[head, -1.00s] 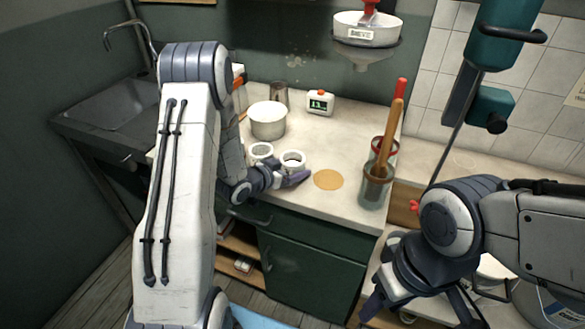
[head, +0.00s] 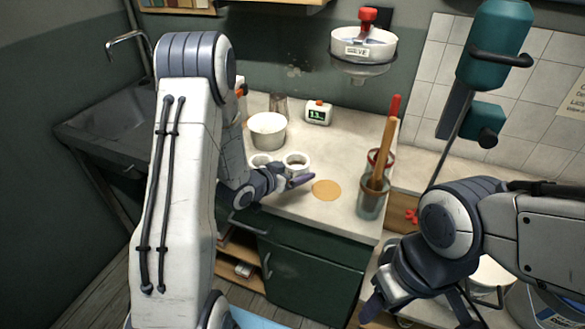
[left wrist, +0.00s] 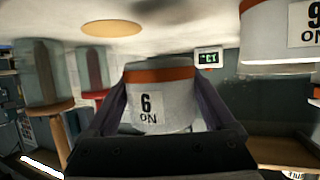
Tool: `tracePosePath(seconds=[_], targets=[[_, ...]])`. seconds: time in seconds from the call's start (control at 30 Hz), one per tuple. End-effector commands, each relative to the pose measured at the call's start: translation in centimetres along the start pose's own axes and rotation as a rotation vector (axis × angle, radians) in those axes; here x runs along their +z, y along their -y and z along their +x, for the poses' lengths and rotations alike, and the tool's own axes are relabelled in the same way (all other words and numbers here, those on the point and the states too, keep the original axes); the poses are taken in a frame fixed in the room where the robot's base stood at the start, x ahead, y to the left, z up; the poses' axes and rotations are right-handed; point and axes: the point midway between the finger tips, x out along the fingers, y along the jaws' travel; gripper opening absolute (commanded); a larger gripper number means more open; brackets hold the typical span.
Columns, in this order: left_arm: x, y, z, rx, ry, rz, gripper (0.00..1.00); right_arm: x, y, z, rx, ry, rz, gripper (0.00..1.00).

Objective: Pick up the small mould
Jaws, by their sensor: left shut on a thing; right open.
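The small mould (head: 297,158) is a white ring-like cup with a dark opening, in the head view above the worktop. My left gripper (head: 296,180) is shut on it from the front. In the left wrist view, which looks upside down, the held mould (left wrist: 160,92) has an orange band and a label reading like "6 ON" in the picture, between both fingers. My right gripper (head: 382,305) is open and empty, low at the right.
A tan disc (head: 326,190) lies on the worktop (head: 320,148) to the right. A glass jar with long-handled tools (head: 371,203) stands near the right edge.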

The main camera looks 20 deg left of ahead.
Motion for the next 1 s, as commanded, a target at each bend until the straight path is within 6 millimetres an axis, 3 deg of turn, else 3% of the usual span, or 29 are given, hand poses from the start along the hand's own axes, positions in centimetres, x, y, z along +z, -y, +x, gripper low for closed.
tracePosePath(seconds=[0.53, 0.7, 1.0], targets=[[-3.0, -6.3, -4.0, 0.002, -0.004, 0.002, 0.06, -0.1, 0.1, -1.6, 0.000, 0.000, 0.000, 0.50], [-3.7, -6.7, -4.3, 0.004, -0.002, -0.004, 0.06, -0.2, 0.3, -4.4, 0.000, 0.000, 0.001, 0.50], [-3.9, -7.5, -4.6, 0.005, -0.004, -0.004, 0.06, -0.4, 0.5, -7.5, 0.000, 0.000, 0.002, 0.50]])
